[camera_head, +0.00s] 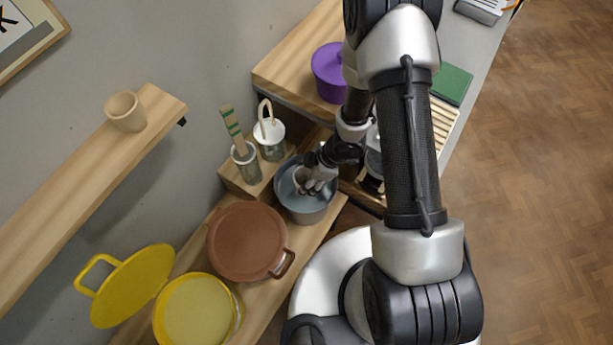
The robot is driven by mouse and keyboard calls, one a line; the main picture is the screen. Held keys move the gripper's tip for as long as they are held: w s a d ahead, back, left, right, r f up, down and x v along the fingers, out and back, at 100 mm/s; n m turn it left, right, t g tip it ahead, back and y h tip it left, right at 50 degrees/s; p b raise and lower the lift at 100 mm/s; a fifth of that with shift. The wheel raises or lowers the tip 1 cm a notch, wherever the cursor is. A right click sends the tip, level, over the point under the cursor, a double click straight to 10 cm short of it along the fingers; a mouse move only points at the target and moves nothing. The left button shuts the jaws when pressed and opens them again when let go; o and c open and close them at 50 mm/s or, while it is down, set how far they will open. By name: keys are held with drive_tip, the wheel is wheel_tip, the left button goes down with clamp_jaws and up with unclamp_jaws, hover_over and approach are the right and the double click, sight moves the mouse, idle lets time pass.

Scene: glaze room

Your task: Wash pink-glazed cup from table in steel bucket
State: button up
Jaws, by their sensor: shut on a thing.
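The steel bucket (306,208) is a round blue-grey vessel on the low wooden bench near the middle of the picture. My gripper (314,186) reaches down inside its rim from the right. Its fingers are shut on a small pale thing, which I take to be the pink-glazed cup (300,177). The cup is mostly hidden by the fingers and the bucket, so its colour and tilt are hard to tell. I cannot see whether there is water in the bucket.
A brown lidded tub (246,242) and an open yellow tub (197,312) stand left of the bucket, with a yellow lid (130,286) beside them. Two tool jars (246,168) stand behind. A purple pot (326,73) is farther back. A beige cup (125,112) sits on the shelf.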

drive_tip(key=shift+f, duration=1.95)
drive_tip(key=shift+f+b, duration=0.3)
drive_tip(key=shift+s+a, duration=0.6)
drive_tip(key=shift+s, duration=0.2)
drive_tip(key=shift+w, duration=0.1)
drive_tip(key=shift+w+d+p, duration=0.65)
drive_tip(key=shift+w+p, duration=0.05)
drive_tip(key=shift+p, duration=0.2)
drive_tip(key=shift+a, duration=0.1)
